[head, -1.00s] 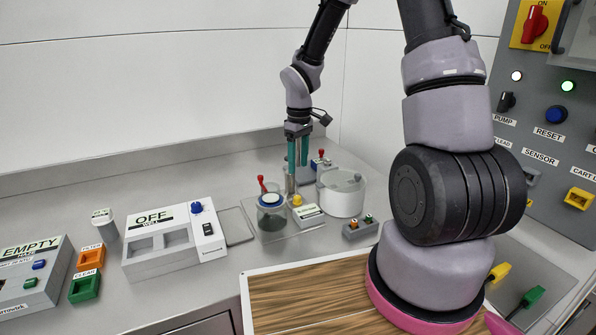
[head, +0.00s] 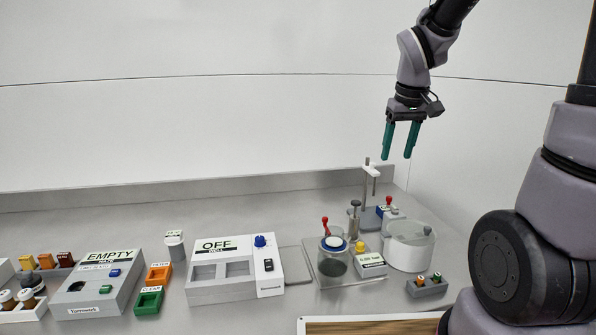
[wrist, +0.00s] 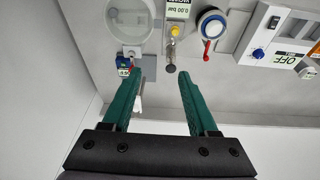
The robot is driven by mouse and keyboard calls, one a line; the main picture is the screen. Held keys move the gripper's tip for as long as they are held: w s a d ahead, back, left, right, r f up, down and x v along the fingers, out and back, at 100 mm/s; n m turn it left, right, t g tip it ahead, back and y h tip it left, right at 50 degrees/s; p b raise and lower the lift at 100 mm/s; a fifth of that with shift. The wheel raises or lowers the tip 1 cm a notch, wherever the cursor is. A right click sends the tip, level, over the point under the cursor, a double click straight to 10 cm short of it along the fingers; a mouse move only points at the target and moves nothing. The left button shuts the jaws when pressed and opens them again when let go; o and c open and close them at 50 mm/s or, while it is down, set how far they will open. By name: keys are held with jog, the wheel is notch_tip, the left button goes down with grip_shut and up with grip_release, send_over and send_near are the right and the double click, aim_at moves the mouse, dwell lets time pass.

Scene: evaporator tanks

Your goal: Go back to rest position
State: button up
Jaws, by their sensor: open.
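My gripper (head: 401,154) has two green fingers, apart and empty. In the head view it hangs pointing down in the air at the upper right, above the back of the bench and in front of the white wall. Below it are a small stand (head: 371,180) and the glass tank (head: 334,262) with a blue-and-white cap and a red lever. In the wrist view the gripper (wrist: 157,75) shows both fingers spread, with the bench behind them. Nothing is between the fingertips.
A white round vessel (head: 409,248) stands right of the glass tank. A grey box labelled OFF (head: 215,290) and one labelled EMPTY (head: 97,298) stand to the left. Orange (head: 158,276) and green (head: 149,301) trays lie between them. The air around my gripper is clear.

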jog(key=s+d+r+m+t+y, duration=0.1)
jog(key=s+r+m+t, duration=0.3)
jog(key=s+r, duration=0.7)
jog(key=shift+s+m+y, duration=0.5)
jog(key=shift+s+m, duration=0.5)
jog(key=shift+s, duration=0.2)
